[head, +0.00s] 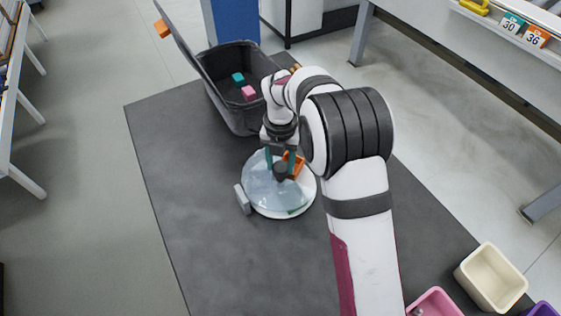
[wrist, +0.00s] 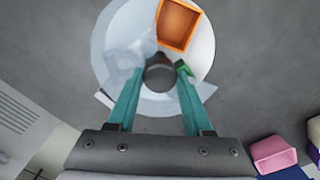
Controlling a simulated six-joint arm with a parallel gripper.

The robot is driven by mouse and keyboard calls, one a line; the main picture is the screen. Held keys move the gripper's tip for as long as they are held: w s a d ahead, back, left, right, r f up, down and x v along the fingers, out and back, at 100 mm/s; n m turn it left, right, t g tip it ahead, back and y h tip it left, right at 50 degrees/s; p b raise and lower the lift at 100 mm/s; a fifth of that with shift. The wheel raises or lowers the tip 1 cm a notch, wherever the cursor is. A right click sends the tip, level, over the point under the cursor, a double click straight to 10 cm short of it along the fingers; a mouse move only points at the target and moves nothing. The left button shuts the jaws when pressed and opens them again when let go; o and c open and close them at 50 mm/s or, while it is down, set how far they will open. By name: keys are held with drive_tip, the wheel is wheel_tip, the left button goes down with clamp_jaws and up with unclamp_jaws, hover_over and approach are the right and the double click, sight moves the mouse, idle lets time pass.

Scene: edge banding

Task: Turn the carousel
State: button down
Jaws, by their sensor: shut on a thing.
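The carousel (head: 257,201) is a round white disc with a clear pale-blue cover over part of it, on the dark mat. It also shows in the wrist view (wrist: 112,30). A dark knob (wrist: 160,77) stands at its middle. My gripper (head: 281,168) reaches down over the carousel from above. In the wrist view its teal fingers (wrist: 160,70) are shut on the knob, one on each side. An orange bin (wrist: 178,24) sits on the disc beyond the knob. A small green piece (wrist: 183,68) lies by the right fingertip.
A dark grey tub (head: 228,107) with teal and pink blocks stands behind the carousel, its lid open. A small grey block (head: 243,199) sits at the carousel's left edge. Cream (head: 491,276) and pink (head: 435,303) bins stand at lower right. The mat's left front is clear.

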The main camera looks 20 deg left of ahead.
idle(0.3)
drive_tip(key=shift+c, duration=1.5)
unclamp_jaws()
